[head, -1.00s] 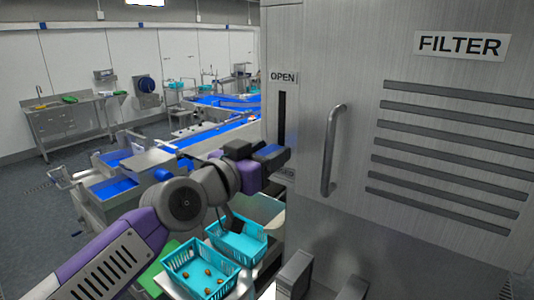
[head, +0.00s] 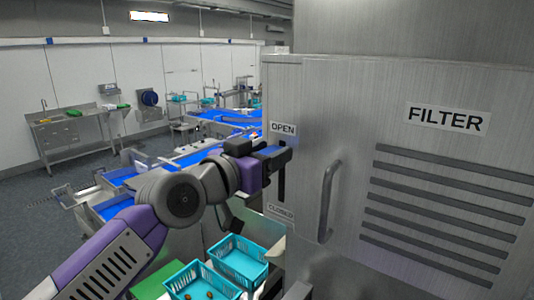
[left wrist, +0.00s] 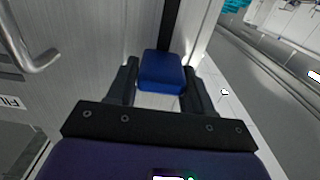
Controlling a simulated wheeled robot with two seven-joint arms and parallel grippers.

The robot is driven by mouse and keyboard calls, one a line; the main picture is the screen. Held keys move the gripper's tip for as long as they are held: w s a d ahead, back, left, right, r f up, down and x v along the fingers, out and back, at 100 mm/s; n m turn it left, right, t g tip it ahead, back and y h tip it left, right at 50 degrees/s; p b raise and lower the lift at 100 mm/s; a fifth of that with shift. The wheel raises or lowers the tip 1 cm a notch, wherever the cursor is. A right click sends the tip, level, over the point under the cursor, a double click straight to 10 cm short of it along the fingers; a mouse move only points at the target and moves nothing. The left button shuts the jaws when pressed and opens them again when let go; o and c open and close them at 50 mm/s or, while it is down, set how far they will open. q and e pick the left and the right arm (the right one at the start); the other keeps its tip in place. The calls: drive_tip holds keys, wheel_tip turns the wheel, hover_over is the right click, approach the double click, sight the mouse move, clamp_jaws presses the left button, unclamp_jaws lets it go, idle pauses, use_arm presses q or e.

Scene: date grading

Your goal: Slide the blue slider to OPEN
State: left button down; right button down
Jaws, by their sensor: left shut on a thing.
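The blue slider (head: 269,150) sits in the upper part of a dark vertical slot (head: 282,182) on the steel cabinet. It is just below the OPEN label (head: 283,129), and the CLOSED label (head: 280,211) is at the slot's lower end. My left gripper (head: 274,154) is shut on the slider and partly hides it. In the left wrist view the slider (left wrist: 162,70) shows as a blue block between the two dark fingers of my left gripper (left wrist: 162,92), with the slot running on beyond it. My right gripper is not in view.
A vertical bar handle (head: 328,200) stands out from the cabinet right of the slot. The cabinet also bears a FILTER sign (head: 447,119) and dark vent slits. Teal baskets (head: 240,262) stand below my left arm. Blue conveyors lie behind.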

use_arm(q)
drive_tip(key=c, duration=0.8)
unclamp_jaws()
drive_tip(key=shift+r, duration=0.4)
drive_tip(key=shift+f, duration=0.1)
drive_tip(key=shift+s+a+f, duration=0.1)
drive_tip(key=shift+s+a, duration=0.1)
drive_tip(key=b+v, duration=0.2)
drive_tip(key=v, duration=0.5)
drive_tip(key=shift+b, duration=0.3)
